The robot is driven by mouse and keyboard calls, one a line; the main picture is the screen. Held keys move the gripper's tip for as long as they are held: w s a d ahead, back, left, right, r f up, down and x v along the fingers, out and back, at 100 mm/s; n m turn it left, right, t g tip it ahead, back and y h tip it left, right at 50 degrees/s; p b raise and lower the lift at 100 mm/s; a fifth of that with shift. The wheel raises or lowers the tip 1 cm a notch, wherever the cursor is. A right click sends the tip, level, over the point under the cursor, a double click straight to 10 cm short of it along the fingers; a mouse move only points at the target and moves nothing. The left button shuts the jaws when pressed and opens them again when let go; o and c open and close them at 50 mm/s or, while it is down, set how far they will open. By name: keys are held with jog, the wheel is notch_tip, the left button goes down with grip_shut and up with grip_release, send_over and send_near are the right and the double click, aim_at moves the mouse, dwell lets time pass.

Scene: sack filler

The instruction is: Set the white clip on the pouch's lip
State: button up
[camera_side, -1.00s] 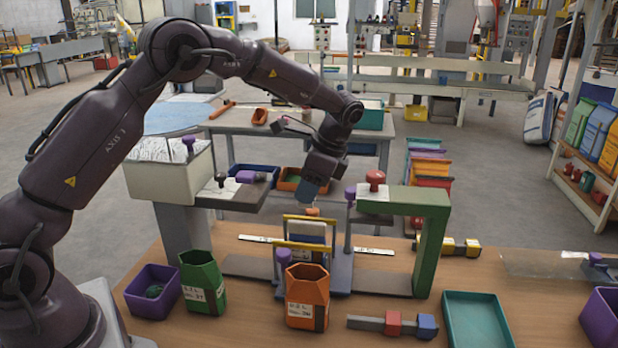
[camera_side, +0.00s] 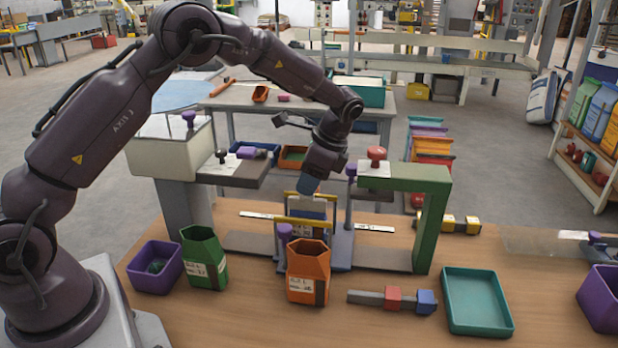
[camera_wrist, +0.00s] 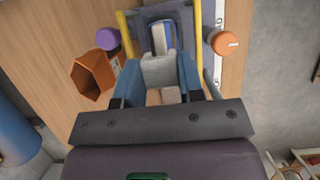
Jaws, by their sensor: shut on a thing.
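My gripper (camera_wrist: 160,78) is shut on the white clip (camera_wrist: 160,70), a pale block between its two blue fingers in the wrist view. In the side view, my gripper (camera_side: 308,187) points down just above the upright holder with yellow bars (camera_side: 306,219); the clip cannot be made out there. The pouch (camera_side: 307,207) stands in the holder, partly behind the front bar. Its blue and pale top (camera_wrist: 164,38) shows just beyond the clip in the wrist view. I cannot tell whether the clip touches the lip.
A purple knob (camera_side: 284,232) and an orange open container (camera_side: 308,270) stand in front of the holder. A green arch (camera_side: 433,215) is close on the right, with a purple-topped post (camera_side: 351,172) beside it. A teal tray (camera_side: 477,300) lies at the front right.

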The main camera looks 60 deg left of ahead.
jog(key=shift+f, duration=0.1)
jog(key=shift+f, duration=1.25)
jog(key=o, duration=1)
jog(key=shift+r, duration=0.1)
